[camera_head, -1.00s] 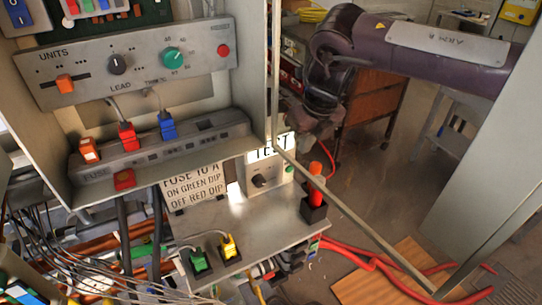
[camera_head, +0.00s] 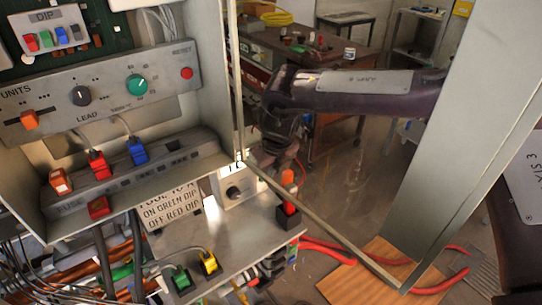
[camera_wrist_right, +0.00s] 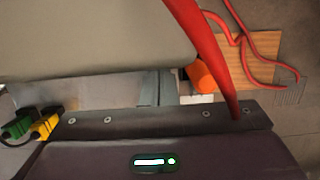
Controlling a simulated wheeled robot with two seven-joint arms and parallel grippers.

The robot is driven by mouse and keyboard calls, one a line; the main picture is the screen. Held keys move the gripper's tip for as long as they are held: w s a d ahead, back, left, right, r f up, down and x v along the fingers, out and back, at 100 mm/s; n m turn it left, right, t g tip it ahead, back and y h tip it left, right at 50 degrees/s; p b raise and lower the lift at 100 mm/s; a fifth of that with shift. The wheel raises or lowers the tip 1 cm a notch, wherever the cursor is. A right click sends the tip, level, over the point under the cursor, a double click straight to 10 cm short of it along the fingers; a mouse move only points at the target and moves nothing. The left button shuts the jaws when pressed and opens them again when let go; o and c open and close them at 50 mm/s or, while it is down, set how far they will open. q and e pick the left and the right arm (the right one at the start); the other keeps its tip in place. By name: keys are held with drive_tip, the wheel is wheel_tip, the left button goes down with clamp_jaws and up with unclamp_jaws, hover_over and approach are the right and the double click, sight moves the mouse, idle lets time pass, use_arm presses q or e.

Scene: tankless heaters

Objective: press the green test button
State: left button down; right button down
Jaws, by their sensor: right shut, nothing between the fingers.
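The TEST box (camera_head: 236,193), a pale panel with a black knob, stands at the back of the grey shelf below the cabinet. Its TEST label is partly covered by my right gripper and the cabinet's frame edge. The green test button at the box's right side is not visible now; the gripper hides that spot. My right arm comes in from the right, and its dark gripper (camera_head: 268,158) is close above the box's upper right. It is shut and empty; contact cannot be told. My left gripper is not in view.
An orange-topped post (camera_head: 288,193) stands close right of the box, also seen in the right wrist view (camera_wrist_right: 201,76). A thin metal frame edge (camera_head: 320,222) runs in front. A red cable (camera_wrist_right: 213,50) crosses the wrist view. Green (camera_head: 180,279) and yellow (camera_head: 209,262) plugs sit on the shelf.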

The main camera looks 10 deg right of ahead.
drive_tip(key=shift+x, duration=1.15)
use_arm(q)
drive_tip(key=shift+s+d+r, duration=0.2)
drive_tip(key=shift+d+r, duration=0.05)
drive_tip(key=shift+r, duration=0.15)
use_arm(e)
drive_tip(key=shift+a, duration=0.1)
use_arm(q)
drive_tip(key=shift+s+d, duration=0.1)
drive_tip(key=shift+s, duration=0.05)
